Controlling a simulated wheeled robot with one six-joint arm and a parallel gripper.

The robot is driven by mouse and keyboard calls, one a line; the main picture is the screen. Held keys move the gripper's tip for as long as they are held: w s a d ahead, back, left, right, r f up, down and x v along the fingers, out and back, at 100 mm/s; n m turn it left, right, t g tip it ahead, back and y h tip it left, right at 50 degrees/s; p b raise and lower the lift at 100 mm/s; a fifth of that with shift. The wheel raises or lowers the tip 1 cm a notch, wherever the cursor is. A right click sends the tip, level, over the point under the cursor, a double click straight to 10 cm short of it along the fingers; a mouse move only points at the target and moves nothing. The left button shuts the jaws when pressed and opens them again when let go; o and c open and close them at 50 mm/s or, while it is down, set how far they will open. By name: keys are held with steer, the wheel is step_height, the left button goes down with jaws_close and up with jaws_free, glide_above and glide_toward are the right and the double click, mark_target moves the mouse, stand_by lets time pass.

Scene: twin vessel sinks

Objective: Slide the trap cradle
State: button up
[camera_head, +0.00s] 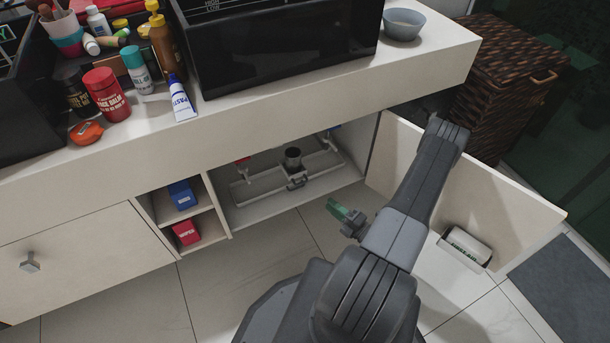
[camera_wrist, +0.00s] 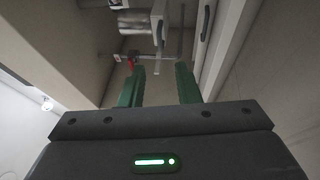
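What looks like the trap cradle (camera_head: 296,181) is a small dark bracket on a pale rail frame inside the open cabinet. A dark metallic cylinder (camera_head: 292,157) stands upright at it. In the wrist view, a grey cylinder (camera_wrist: 137,20) and a pale bracket (camera_wrist: 158,14) show at the top; I cannot tell exactly which part is the cradle. My gripper (camera_wrist: 160,84) has its green fingers apart with nothing between them. In the head view, my gripper (camera_head: 340,210) is outside the cabinet, in front of and to the right of the cradle, not touching it.
A red-handled valve (camera_head: 243,163) is at the cabinet's left. The open door (camera_head: 500,195) stands to the right of my arm, with a bin (camera_head: 466,247) on it. Shelves with a blue box (camera_head: 181,195) and red box (camera_head: 186,232) are left. The counter (camera_head: 270,115) overhangs the opening.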

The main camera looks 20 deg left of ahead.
mark_target(302, 183)
steer(key=b+x, duration=0.2)
steer(key=x, duration=1.1)
steer(key=shift+a, duration=0.3)
jaws_close()
